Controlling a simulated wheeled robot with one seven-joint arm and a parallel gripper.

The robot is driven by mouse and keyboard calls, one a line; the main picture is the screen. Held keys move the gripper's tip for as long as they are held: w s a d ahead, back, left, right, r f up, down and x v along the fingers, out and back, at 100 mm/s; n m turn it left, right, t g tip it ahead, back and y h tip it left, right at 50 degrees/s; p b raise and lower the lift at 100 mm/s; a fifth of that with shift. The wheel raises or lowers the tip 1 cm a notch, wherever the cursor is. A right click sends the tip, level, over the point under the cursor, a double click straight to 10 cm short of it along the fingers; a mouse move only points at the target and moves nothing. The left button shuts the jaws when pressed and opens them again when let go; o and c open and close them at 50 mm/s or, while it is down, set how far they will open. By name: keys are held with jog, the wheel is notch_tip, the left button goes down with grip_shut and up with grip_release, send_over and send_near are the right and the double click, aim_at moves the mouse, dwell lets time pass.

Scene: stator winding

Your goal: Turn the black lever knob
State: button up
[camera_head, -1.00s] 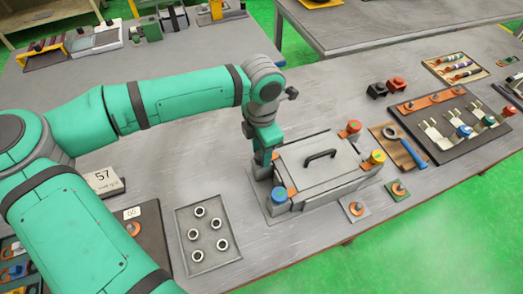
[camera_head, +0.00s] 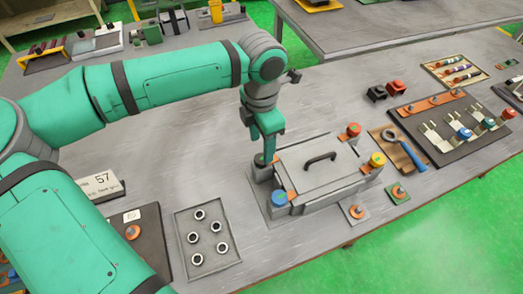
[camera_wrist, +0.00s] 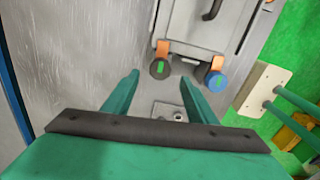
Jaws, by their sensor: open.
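The black lever knob (camera_wrist: 159,69) is a dark round cap with a green mark, on an orange lever at the corner of a grey lidded box. In the head view the black knob (camera_head: 259,159) shows at the box's left back corner, just beside my fingers. My gripper (camera_wrist: 160,79) is open, its two green fingers apart, with the knob in line with the gap near the fingertips. In the head view my gripper (camera_head: 268,158) points down at that corner. I cannot tell whether the fingers touch the knob. Nothing is held.
The grey box (camera_head: 318,178) has a black handle on its lid. A blue knob (camera_head: 279,198), a red knob (camera_head: 353,129) and a yellow knob (camera_head: 377,159) stand at its other corners. A tray (camera_head: 208,240) of several rings lies left of it.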

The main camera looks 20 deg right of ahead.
aim_at(262, 159)
jog(key=shift+r, duration=2.6)
jog(key=shift+s+f, duration=0.1)
